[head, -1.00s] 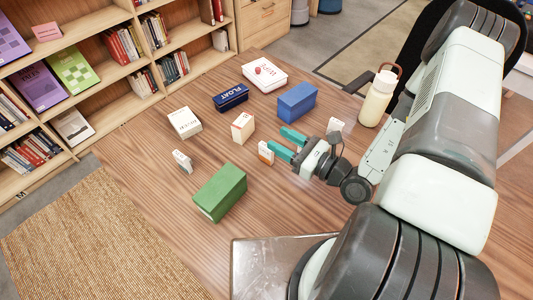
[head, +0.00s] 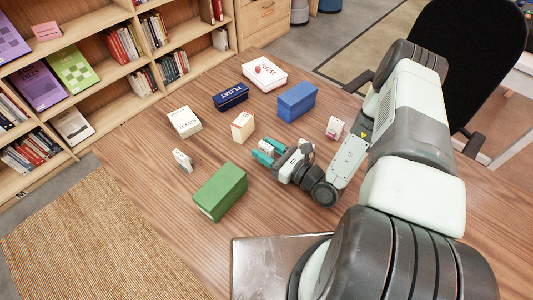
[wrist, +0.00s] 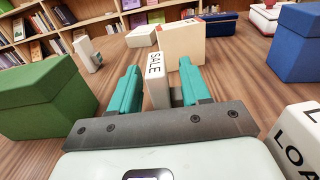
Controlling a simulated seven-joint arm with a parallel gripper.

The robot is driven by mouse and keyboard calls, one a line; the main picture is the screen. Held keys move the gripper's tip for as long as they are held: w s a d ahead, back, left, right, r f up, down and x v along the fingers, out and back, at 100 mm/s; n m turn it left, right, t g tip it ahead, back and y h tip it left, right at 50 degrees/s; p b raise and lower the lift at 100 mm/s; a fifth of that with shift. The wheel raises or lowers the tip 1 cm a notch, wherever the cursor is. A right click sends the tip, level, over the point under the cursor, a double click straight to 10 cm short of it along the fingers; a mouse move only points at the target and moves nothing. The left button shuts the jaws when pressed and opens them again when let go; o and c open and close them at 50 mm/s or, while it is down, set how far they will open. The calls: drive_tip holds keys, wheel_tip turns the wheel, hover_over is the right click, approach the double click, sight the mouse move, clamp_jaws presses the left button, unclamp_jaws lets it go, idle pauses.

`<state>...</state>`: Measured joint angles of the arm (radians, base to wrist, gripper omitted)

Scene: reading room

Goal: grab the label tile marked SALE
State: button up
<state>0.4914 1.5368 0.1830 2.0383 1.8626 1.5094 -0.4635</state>
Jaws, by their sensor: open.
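The tile marked SALE (wrist: 156,80) is white with black letters and stands upright on the wooden table. It also shows as a small white piece at my gripper in the head view (head: 267,147). My gripper (wrist: 158,88) is open, low over the table, with a teal finger on each side of the tile. In the wrist view narrow gaps show between the tile and both fingers. The tile's lower part is hidden by the gripper's dark front bar.
A green box (head: 220,192) is near on the left and a blue box (head: 297,102) on the right. A LOAD tile (wrist: 301,138) is close on the right. A cream box (head: 243,126) stands just beyond the fingers. A small white tile (head: 182,160) stands farther left.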

drive_tip(key=shift+x, duration=0.95)
drive_tip(key=shift+c, duration=0.3)
clamp_jaws()
drive_tip(key=shift+r, duration=0.1)
